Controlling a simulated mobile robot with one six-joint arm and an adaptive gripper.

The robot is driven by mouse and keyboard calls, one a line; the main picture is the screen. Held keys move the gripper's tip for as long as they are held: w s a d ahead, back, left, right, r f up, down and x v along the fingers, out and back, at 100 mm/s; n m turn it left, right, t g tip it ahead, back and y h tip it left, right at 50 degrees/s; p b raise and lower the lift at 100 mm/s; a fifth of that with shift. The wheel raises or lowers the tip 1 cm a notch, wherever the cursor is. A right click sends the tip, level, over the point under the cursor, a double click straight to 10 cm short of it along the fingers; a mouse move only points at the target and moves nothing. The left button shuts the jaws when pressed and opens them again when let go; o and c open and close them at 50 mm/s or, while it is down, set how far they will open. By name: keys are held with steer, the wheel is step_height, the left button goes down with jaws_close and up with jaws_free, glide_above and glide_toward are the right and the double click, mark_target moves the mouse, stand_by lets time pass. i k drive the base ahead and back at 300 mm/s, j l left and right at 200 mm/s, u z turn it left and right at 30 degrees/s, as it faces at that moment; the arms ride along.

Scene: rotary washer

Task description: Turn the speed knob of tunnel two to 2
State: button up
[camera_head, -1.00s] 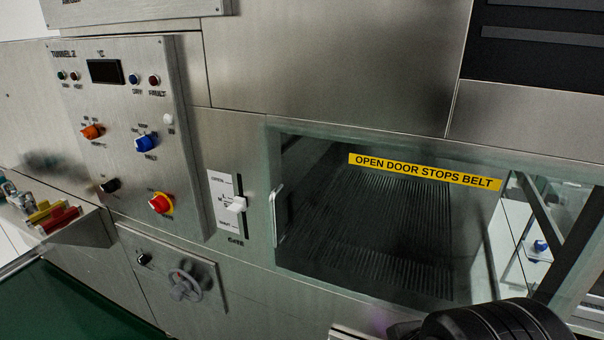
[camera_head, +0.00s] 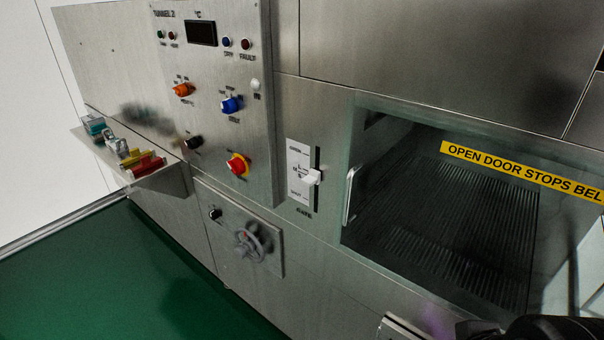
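The control panel (camera_head: 225,110) marked TUNNEL 2 stands on the steel machine front, left of centre. It carries an orange knob (camera_head: 182,90), a blue knob (camera_head: 231,105), a black knob (camera_head: 193,144) and a red knob on a yellow ring (camera_head: 238,165). The small lettering is too blurred to tell which one is the speed knob or where its pointer stands. A smaller black knob (camera_head: 214,214) sits on a plate below. My gripper is not in view; only a dark part of my arm shows at the bottom right, well away from the panel.
A grey handwheel (camera_head: 249,243) sticks out beside the lower knob. A white gate slider (camera_head: 312,178) and a windowed door (camera_head: 430,215) lie right of the panel. A shelf (camera_head: 160,177) with coloured items juts out at left. Green floor (camera_head: 120,280) is clear at lower left.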

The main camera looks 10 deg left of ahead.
mark_target(213, 215)
steer(key=u, duration=1.25)
